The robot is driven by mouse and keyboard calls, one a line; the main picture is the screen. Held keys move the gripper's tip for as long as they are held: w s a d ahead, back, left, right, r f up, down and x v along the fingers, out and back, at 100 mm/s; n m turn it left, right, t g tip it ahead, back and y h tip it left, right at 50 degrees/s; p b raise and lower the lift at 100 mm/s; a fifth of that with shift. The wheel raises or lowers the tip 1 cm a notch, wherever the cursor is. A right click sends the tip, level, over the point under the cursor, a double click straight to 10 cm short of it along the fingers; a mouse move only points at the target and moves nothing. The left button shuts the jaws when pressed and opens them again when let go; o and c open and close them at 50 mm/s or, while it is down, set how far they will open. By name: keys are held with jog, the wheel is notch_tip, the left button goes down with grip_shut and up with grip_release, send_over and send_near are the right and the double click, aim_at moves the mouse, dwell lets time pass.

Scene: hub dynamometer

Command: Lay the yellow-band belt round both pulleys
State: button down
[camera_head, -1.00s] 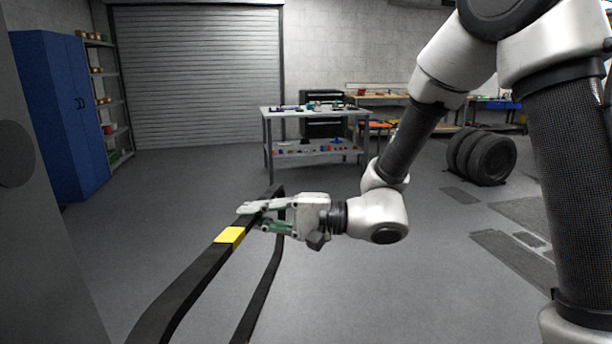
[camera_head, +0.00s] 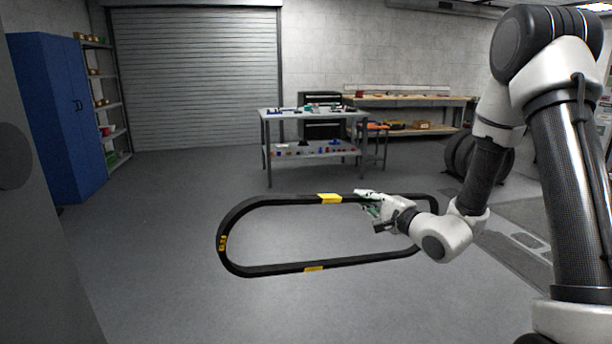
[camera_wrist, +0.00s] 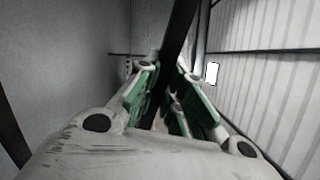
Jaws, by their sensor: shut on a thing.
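The yellow-band belt (camera_head: 262,204) is a long black oval loop with yellow bands, held in the air in the head view. My gripper (camera_head: 368,200) is shut on its far run, just right of the upper yellow band. The near run hangs free, and the belt's right end is partly hidden behind my wrist and arm. In the wrist view the black belt (camera_wrist: 178,35) passes between the green pads of my gripper (camera_wrist: 168,95). No pulleys can be made out in either view.
A grey workbench (camera_head: 310,112) with small parts stands behind the belt. A blue cabinet (camera_head: 60,115) and a shelf stand at the left. Dark tyres (camera_head: 462,157) stand behind my arm. A grey panel (camera_head: 40,240) fills the left edge. The floor below the belt is clear.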

jog(key=w+d+f+m+t+h, duration=0.1)
jog(key=d+f+m+t+h, duration=0.1)
jog(key=d, duration=1.1)
jog(key=shift+w+d+f+m+h, duration=0.2)
jog(key=shift+f+m+h, duration=0.25)
jog(key=shift+h, duration=0.75)
jog(key=shift+r, duration=0.1)
